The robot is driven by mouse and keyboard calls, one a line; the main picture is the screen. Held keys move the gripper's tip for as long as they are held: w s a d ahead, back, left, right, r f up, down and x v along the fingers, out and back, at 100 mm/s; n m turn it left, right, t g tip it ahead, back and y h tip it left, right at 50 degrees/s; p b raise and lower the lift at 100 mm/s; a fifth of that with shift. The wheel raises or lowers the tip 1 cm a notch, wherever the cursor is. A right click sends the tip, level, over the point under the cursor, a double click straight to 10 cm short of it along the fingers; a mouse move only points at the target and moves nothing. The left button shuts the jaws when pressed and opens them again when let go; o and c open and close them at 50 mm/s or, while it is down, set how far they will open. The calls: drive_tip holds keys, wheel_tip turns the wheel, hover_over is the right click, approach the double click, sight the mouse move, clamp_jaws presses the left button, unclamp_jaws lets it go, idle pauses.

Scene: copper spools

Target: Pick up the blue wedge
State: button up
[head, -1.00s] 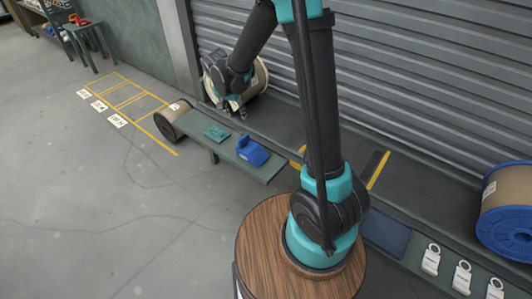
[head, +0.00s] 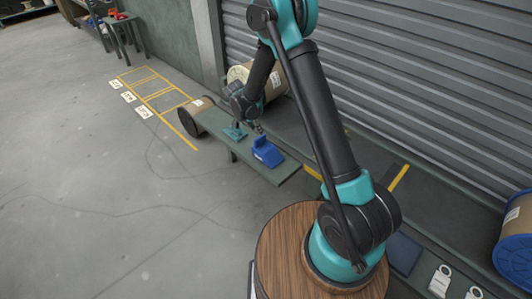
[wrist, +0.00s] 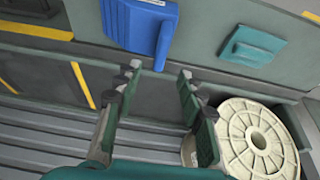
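The blue wedge (head: 267,153) lies on the green bench (head: 284,174), with a raised part at its back. In the wrist view the blue wedge (wrist: 145,25) is at the top, just beyond the fingertips and mostly ahead of the left finger. My gripper (head: 257,127) is just behind the wedge in the head view. In the wrist view my gripper (wrist: 158,76) is open, with its two fingers apart and nothing between them. Whether a fingertip touches the wedge I cannot tell.
A flat teal block (wrist: 252,46) lies on the bench to the wedge's right in the wrist view. A large spool (wrist: 245,138) stands behind the bench, before the ribbed shutter (head: 420,80). A smaller spool (head: 187,122) is by the bench's left end. The floor in front is clear.

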sight(260, 137)
drive_tip(key=shift+a+x, duration=0.1)
drive_tip(key=shift+x, duration=2)
drive_tip(key=shift+a+x, duration=0.15)
drive_tip(key=shift+x, duration=1.95)
drive_tip(key=shift+s+f, duration=0.1)
drive_tip(key=shift+s, duration=0.05)
drive_tip(key=shift+c, duration=0.4)
clamp_jaws()
